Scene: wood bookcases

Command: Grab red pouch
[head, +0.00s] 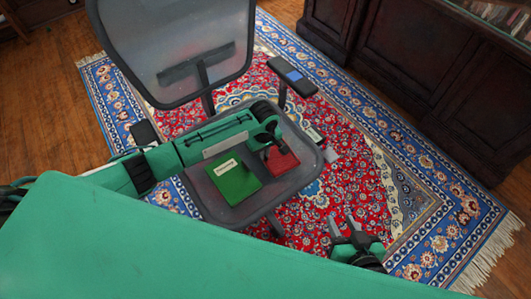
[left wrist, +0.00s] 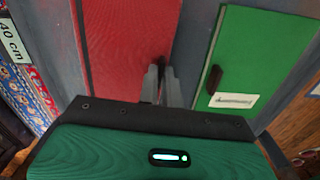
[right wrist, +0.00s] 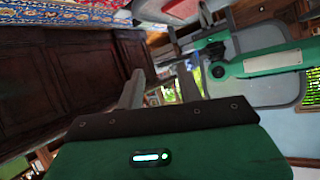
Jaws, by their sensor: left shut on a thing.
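The red pouch (head: 284,163) lies flat on the seat of the grey office chair (head: 222,207), at its right side. It fills the upper middle of the left wrist view (left wrist: 125,45). My left gripper (head: 267,150) reaches over the seat from the left, and its fingers (left wrist: 162,82) are closed together on the pouch's edge. The fingertips partly hide that edge. My right gripper (head: 347,230) is to the right of the chair, above the rug. Its fingers are apart and empty, as the right wrist view (right wrist: 162,90) also shows.
A green pouch-like item with a pale label (head: 234,181) lies left of the red pouch on the seat. Dark wood cabinets (head: 430,75) stand beyond the patterned rug (head: 400,190).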

